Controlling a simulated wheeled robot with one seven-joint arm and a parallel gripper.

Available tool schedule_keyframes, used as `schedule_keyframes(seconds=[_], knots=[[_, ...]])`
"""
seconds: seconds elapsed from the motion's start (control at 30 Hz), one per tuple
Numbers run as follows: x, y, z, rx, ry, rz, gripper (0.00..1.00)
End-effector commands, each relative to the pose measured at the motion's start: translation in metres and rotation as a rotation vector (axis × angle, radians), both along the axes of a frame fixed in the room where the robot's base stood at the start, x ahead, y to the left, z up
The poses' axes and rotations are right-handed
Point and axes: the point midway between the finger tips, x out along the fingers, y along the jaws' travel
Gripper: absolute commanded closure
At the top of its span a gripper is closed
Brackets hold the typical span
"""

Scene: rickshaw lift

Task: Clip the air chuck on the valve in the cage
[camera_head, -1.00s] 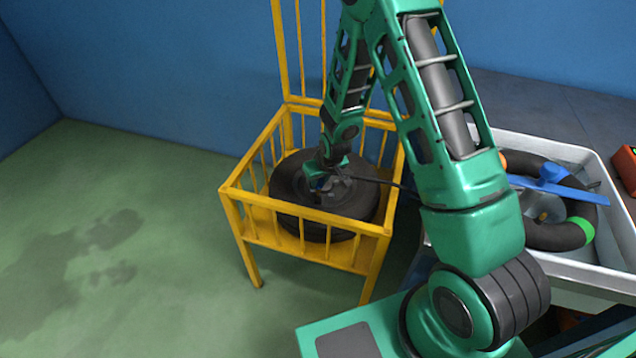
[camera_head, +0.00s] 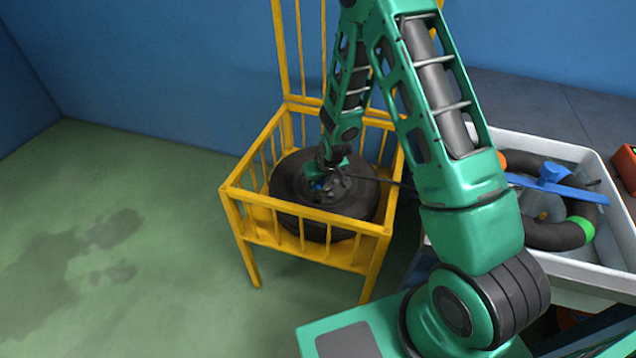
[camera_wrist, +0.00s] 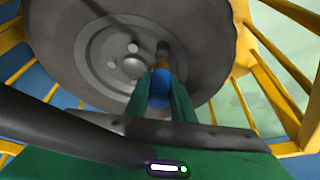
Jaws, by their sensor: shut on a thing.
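A dark wheel (camera_head: 292,190) with a grey rim lies flat inside the yellow cage (camera_head: 232,213). It also shows in the wrist view (camera_wrist: 75,35). My gripper (camera_head: 325,180) is over the wheel's middle. In the wrist view its green fingers (camera_wrist: 161,92) are shut on the blue air chuck (camera_wrist: 161,88), whose brassy tip points at the rim. A short dark valve (camera_wrist: 163,49) stands on the rim just beyond the tip. I cannot tell whether the tip touches it. A black hose (camera_wrist: 50,130) runs across the left of the wrist view.
The cage's bars and top rails surround the wheel closely. A white tub (camera_head: 607,165) at right holds a black ring-shaped tube (camera_head: 560,237) with a green band and a blue tool (camera_head: 585,195). A red box (camera_head: 626,165) stands beyond it. The green floor at left is clear.

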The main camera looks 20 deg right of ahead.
Motion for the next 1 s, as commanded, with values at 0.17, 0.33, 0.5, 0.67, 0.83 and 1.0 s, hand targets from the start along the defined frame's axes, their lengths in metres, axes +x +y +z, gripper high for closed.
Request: schedule_keyframes(seconds=[0.17,0.33,0.5,0.67,0.83,1.0], knots=[[0.000,0.000,-0.002,0.000,0.000,0.000,1.00],[0.000,0.000,-0.004,0.000,0.000,0.000,1.00],[0.000,0.000,-0.006,0.000,0.000,0.000,1.00],[0.000,0.000,-0.008,0.000,0.000,0.000,1.00],[0.000,0.000,-0.010,0.000,0.000,0.000,1.00],[0.000,0.000,-0.012,0.000,0.000,0.000,1.00]])
